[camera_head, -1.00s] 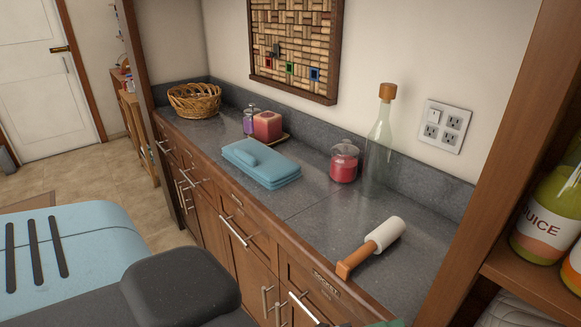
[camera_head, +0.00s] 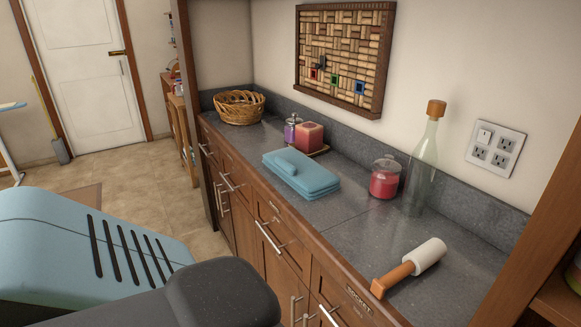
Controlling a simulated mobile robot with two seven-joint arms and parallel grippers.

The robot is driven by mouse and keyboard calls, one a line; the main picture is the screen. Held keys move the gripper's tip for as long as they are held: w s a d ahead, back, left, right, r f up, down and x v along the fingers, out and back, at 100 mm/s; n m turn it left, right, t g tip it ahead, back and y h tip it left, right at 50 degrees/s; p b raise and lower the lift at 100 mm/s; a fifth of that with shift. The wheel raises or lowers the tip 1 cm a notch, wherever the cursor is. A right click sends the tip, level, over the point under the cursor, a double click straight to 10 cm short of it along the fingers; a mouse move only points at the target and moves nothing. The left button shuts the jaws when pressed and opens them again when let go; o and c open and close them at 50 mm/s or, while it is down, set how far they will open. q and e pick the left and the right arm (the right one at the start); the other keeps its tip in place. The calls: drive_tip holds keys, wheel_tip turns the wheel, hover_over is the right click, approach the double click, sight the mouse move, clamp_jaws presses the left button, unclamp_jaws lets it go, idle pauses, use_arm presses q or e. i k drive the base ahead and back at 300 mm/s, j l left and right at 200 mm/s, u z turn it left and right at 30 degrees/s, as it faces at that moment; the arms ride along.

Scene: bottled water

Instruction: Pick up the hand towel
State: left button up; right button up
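The hand towel (camera_head: 303,174) is light blue and folded into a flat stack, with a small rolled piece on top. It lies on the grey countertop (camera_head: 345,222), near the middle of the counter. Nothing is touching it from my side. Neither of my grippers shows in the head view. Only a blue and black part of my own body fills the lower left.
Behind the towel are a red candle (camera_head: 310,136) and a purple bottle (camera_head: 292,129). A red jar (camera_head: 384,179) and a tall glass bottle (camera_head: 420,165) stand to its right. A lint roller (camera_head: 412,264) lies nearer, a wicker basket (camera_head: 239,106) farther left.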

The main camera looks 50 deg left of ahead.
sight(311, 180)
drive_tip(key=l+u, duration=0.1)
drive_tip(key=u, duration=0.35)
drive_tip(key=i+l+u, duration=0.1)
drive_tip(key=u, duration=0.35)
drive_tip(key=l+u, duration=0.1)
drive_tip(key=u, duration=0.35)
drive_tip(key=l+u, duration=0.1)
drive_tip(key=u, duration=0.35)
drive_tip(key=i+j+z, duration=0.1)
drive_tip(key=z, duration=0.75)
drive_tip(key=j+z, duration=0.75)
drive_tip(key=k+j+z, duration=0.1)
drive_tip(key=j+z, duration=0.15)
drive_tip(key=j, duration=1.1)
drive_tip(key=k+j, duration=0.1)
drive_tip(key=j, duration=0.3)
